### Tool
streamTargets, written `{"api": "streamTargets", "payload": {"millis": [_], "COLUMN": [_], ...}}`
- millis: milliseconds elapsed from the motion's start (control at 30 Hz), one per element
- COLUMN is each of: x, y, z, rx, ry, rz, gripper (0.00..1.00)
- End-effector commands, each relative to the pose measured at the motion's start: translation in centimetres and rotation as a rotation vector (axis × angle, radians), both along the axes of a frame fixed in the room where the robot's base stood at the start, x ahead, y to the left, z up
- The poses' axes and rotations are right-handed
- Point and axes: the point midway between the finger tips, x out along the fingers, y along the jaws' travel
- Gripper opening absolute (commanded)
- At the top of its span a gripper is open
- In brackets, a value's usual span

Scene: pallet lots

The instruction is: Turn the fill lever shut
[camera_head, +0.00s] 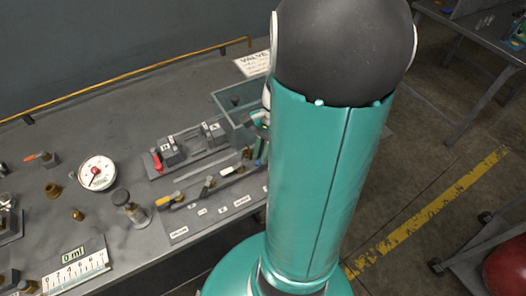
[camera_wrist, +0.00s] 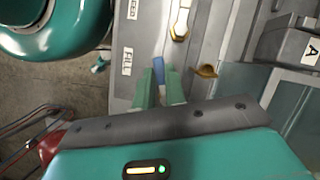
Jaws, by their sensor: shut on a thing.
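The fill lever (camera_wrist: 159,66) shows in the wrist view as a short blue handle beside a white label reading FILL (camera_wrist: 127,62). My gripper (camera_wrist: 160,82) has its two pale green fingers shut on this blue handle, one on each side. The fingers hide the handle's near part, and I cannot make out its pivot. In the head view my arm hides the lever, and only a bit of my gripper (camera_head: 262,142) shows at the arm's left edge.
A white-handled lever (camera_wrist: 181,20) and a brass piece (camera_wrist: 206,71) sit close by. In the head view the bench holds a yellow-handled lever (camera_head: 172,198), a red handle (camera_head: 157,162), a round gauge (camera_head: 97,173) and a clear-walled tank (camera_head: 227,100).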

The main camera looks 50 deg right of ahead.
Motion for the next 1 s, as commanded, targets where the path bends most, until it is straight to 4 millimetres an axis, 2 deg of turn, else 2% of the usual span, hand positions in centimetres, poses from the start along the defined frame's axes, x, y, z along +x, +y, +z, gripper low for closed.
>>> {"api": "streamTargets", "payload": {"millis": [500,1000], "x": [1.0,1.2], "y": [-0.2,-0.4], "z": [0.1,0.1], "rx": [-0.004,-0.005], "ry": [-0.003,-0.004], "rz": [-0.328,-0.402], "gripper": [0.0,0.0]}}
